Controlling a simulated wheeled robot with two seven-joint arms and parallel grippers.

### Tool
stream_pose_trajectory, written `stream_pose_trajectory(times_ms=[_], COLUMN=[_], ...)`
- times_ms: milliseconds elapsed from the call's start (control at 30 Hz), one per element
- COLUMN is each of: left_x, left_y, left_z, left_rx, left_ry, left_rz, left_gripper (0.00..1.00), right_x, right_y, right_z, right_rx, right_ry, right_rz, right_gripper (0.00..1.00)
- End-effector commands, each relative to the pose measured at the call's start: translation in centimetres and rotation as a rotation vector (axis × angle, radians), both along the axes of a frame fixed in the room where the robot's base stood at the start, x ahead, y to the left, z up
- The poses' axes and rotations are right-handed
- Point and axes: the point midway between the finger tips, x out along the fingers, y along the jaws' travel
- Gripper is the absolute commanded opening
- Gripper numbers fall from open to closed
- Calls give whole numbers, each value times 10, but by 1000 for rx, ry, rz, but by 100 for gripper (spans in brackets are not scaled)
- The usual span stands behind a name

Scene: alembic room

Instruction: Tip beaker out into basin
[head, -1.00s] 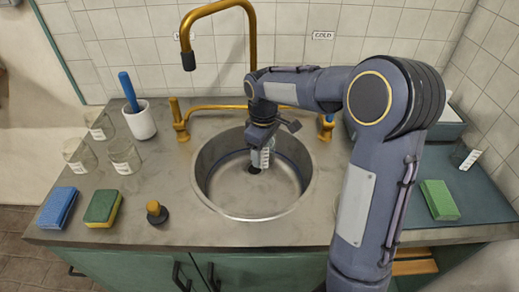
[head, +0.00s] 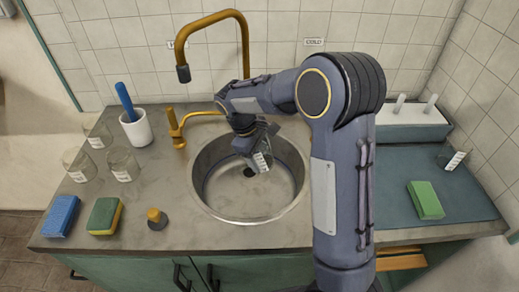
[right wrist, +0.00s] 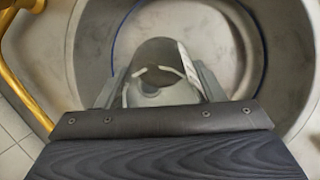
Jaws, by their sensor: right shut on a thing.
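The round metal basin (head: 228,211) is sunk in the counter. My right gripper (head: 258,158) is over it, shut on a clear glass beaker (head: 264,161) with a white label. In the head view the beaker is tilted, inside the basin's outline above the drain. In the right wrist view the beaker (right wrist: 155,62) sits between the two fingers, with the basin (right wrist: 240,75) behind it. I cannot tell whether any liquid is in it. My left gripper is not in view.
Several glass beakers (head: 123,164) stand left of the basin, near a white mortar (head: 137,128) with a blue pestle. A blue sponge (head: 61,215), a green sponge (head: 105,215) and a stopper (head: 157,218) lie in front. The brass tap (head: 246,45) rises behind the basin.

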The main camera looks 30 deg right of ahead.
Motion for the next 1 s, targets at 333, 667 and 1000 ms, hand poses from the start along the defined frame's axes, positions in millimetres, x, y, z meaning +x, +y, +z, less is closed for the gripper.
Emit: stream_pose_trajectory(times_ms=[333,667,1000], left_x=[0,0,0], left_y=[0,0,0], left_z=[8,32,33], left_rx=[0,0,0], left_ry=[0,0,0], left_rz=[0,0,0], left_gripper=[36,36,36], right_x=[0,-4,-5], right_y=[-1,-11,-12], right_z=[4,10,10], right_rx=[-38,-260,-286], right_ry=[17,124,138], right_rz=[2,1,0], right_gripper=[27,27,27])
